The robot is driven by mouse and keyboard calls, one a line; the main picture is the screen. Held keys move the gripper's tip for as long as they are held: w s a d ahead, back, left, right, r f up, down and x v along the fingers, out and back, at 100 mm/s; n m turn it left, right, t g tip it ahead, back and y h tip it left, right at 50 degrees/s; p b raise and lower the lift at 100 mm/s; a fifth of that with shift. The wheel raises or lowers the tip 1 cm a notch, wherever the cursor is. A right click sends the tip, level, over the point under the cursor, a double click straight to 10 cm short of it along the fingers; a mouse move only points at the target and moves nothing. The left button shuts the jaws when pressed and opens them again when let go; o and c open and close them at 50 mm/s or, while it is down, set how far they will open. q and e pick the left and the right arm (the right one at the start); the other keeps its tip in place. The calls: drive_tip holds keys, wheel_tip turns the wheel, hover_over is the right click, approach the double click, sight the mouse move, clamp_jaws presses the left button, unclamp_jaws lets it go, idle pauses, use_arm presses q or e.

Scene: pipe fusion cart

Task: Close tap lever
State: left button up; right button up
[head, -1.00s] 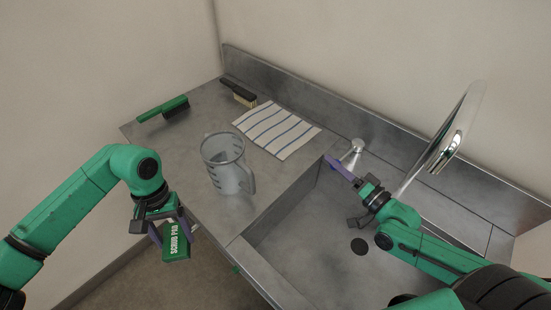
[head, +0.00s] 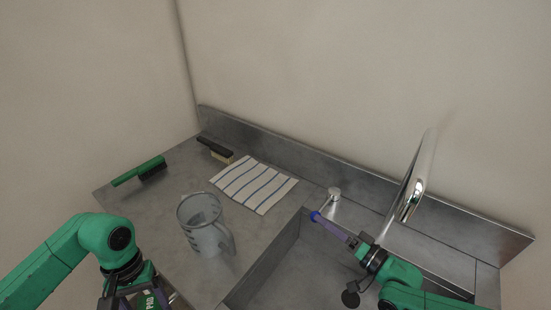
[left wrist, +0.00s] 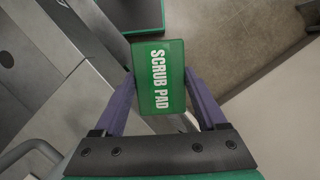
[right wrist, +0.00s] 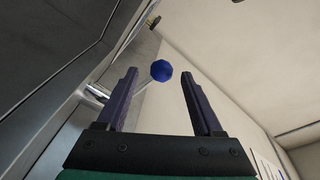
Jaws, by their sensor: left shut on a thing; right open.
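The tap lever's blue knob (head: 315,216) shows at the fingertips of my right gripper (head: 323,221), beside the small chrome tap body (head: 334,194). In the right wrist view the blue knob (right wrist: 161,71) appears between the two open fingers, near their tips. I cannot tell whether a finger touches it. The chrome tap body (right wrist: 98,92) lies left of the fingers there. My left gripper (left wrist: 158,82) is shut on a green scrub pad (left wrist: 158,60), held low at the left, partly cut off in the head view.
The tall curved chrome spout (head: 412,185) rises right of my right gripper. A clear measuring jug (head: 203,230), a striped cloth (head: 254,185), a green brush (head: 140,170) and a black-handled brush (head: 215,149) stand on the steel counter. The sink basin (head: 290,275) is below my right gripper.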

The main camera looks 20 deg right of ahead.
use_arm(q)
wheel_tip(320, 180, up, 2)
drive_tip(key=shift+r+p, duration=0.15)
drive_tip(key=shift+p, duration=0.8)
drive_tip(key=shift+s, duration=0.1)
use_arm(e)
drive_tip(key=v, duration=0.8)
drive_tip(key=shift+s, duration=0.2)
drive_tip(key=shift+d, duration=0.15)
